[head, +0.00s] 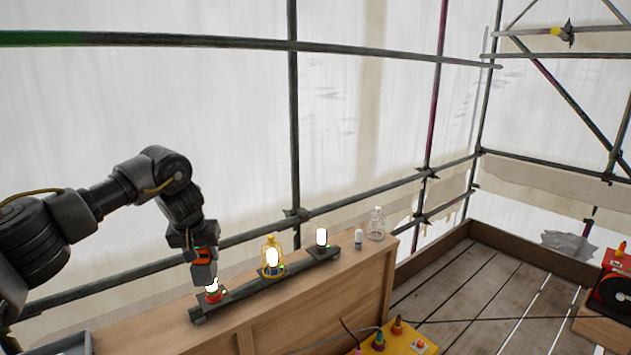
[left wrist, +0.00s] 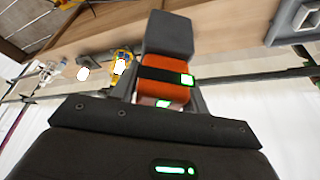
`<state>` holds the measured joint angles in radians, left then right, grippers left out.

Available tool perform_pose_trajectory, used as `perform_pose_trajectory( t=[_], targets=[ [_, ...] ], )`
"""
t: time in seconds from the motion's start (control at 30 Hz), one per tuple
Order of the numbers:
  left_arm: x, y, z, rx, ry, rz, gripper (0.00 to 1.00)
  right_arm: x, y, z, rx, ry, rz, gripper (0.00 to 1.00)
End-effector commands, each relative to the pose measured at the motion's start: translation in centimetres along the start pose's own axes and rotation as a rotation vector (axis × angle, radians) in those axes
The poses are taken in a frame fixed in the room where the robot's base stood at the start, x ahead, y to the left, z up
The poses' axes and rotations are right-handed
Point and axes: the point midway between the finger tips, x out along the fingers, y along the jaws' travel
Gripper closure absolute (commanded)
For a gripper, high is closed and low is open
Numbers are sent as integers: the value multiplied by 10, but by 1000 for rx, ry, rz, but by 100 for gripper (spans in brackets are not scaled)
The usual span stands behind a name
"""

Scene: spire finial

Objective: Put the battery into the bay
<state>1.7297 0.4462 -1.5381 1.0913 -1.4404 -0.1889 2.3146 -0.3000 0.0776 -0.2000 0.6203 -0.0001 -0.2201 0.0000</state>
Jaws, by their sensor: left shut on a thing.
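My left gripper (head: 204,258) is shut on the battery (left wrist: 165,84), a block with an orange end, a black band and a green light; its dark grey part points away from the gripper. In the head view the battery (head: 203,272) hangs above the bench, by the red-based lamp at the left end of the dark rail. A grey box with a recess (left wrist: 294,22) shows in the left wrist view; I cannot tell whether it is the bay. A grey edge (head: 72,343) shows at the bottom left of the head view. My right gripper is not in view.
A dark rail (head: 233,296) on the wooden bench (head: 300,312) carries lit lamps, one in a yellow cage (head: 272,258). A yellow box (head: 395,340) stands in front.

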Motion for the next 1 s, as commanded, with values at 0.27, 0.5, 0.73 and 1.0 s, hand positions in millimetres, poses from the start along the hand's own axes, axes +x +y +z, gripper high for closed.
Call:
perform_pose_trajectory(
  t=[0.27,0.5,0.73,1.0],
  targets=[
    [-48,57,48,391,-1,162,89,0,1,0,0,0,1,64],
    [-46,73,134,672,-3,279,89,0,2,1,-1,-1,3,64],
    [-35,58,207,841,-3,350,89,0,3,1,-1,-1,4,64],
    [-27,31,269,967,0,399,89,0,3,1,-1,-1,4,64]
  ],
)
